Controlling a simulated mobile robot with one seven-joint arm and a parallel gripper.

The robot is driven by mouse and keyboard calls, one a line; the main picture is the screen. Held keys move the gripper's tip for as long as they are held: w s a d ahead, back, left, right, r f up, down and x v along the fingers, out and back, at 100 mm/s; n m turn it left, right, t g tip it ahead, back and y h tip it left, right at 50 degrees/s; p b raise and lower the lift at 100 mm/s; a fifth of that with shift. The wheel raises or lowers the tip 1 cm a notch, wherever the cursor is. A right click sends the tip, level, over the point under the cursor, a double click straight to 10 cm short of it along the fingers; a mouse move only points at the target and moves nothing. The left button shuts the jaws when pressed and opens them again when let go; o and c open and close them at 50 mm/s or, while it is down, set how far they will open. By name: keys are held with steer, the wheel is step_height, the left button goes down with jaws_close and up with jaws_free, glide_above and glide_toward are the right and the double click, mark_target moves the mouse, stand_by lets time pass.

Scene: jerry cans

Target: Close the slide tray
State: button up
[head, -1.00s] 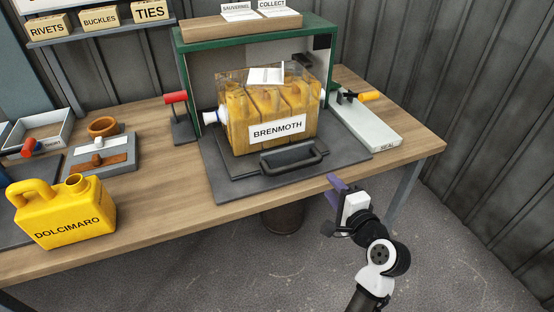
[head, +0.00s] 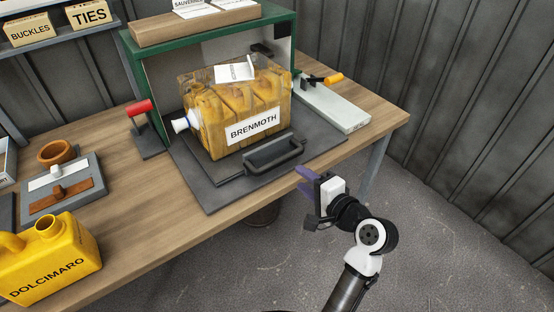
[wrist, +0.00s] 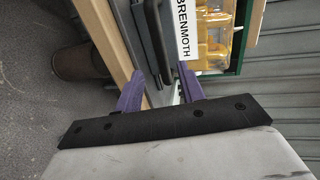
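The slide tray (head: 229,181) is a dark grey plate with a black bar handle (head: 273,152) at its front. It sticks out of the green-framed box (head: 140,55) toward the table's front edge. A clear-wrapped pack of yellow cans labelled BRENMOTH (head: 235,108) sits on it, partly under the box. My gripper (head: 305,181) is open and empty, just off the front edge, to the right of the handle and apart from it. In the wrist view its purple fingers (wrist: 160,88) are spread, with the handle (wrist: 155,40) beyond them. The tray's rear is hidden.
A red-knobbed lever (head: 140,115) stands left of the box, and a grey SEAL bar (head: 330,103) with a yellow handle lies right. A yellow DOLCIMARO can (head: 50,262) stands at the front left.

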mark_target(281, 163)
steer(key=p+x, duration=0.2)
steer(key=x, duration=0.9)
jaws_close()
steer(key=shift+a+r, duration=0.1)
